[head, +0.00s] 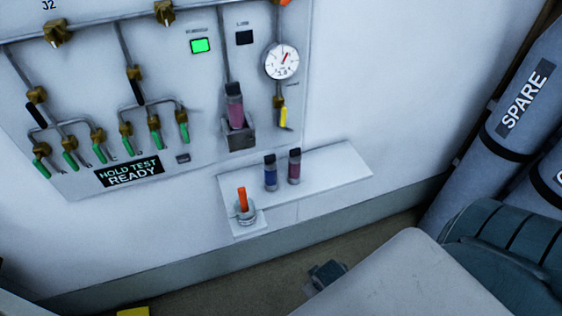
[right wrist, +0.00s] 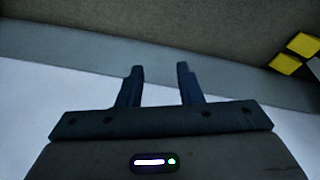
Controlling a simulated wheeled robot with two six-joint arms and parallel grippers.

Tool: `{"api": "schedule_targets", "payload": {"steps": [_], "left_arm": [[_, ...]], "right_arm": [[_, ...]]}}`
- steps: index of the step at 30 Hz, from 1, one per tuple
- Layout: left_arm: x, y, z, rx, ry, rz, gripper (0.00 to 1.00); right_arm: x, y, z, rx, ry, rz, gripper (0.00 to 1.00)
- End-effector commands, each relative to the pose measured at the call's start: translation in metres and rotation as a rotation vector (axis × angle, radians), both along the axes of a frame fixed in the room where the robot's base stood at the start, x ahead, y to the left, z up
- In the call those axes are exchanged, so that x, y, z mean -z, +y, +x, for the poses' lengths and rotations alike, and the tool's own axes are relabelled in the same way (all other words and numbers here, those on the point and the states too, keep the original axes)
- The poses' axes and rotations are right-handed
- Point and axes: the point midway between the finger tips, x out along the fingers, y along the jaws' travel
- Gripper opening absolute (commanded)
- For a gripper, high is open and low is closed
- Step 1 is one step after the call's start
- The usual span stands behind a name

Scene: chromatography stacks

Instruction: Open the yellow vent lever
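The yellow vent lever (head: 284,116) hangs downward on the pipe below the round white gauge (head: 282,62) on the wall panel. My right gripper shows in the right wrist view (right wrist: 160,72); its two dark fingers are apart with nothing between them, over a bare floor and wall area. In the head view a small dark gripper part (head: 327,273) shows low in the middle, beyond my large pale arm link, well below the lever and not touching it. My left gripper is not in view.
A shelf (head: 335,172) below the panel bears a blue vial (head: 271,172), a dark red vial (head: 294,166) and an orange-handled item (head: 242,200). Several green levers (head: 70,160) hang at left. A vial (head: 235,105) sits in a panel holder. Grey cylinders (head: 510,110) stand at right.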

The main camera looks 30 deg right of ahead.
Motion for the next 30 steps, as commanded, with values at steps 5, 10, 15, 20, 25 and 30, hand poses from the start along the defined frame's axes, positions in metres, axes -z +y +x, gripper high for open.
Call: {"api": "schedule_targets", "payload": {"steps": [5,10,15,20,25,30], "left_arm": [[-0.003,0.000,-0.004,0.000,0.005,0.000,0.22],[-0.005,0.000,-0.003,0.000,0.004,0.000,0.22],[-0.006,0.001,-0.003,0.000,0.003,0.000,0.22],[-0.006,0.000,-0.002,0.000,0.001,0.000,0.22],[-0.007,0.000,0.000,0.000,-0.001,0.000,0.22],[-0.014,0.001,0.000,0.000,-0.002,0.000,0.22]], "right_arm": [[-0.100,-0.003,0.026,0.028,-0.122,-0.031,0.33],[-0.209,-0.024,0.079,0.143,-0.429,-0.083,0.33],[-0.311,-0.047,0.147,0.247,-0.875,-0.084,0.33],[-0.379,-0.051,0.184,0.250,-1.179,-0.027,0.33],[-0.413,-0.049,0.198,0.225,-1.321,0.019,0.33],[-0.417,-0.052,0.215,0.224,-1.334,0.026,0.33]]}}
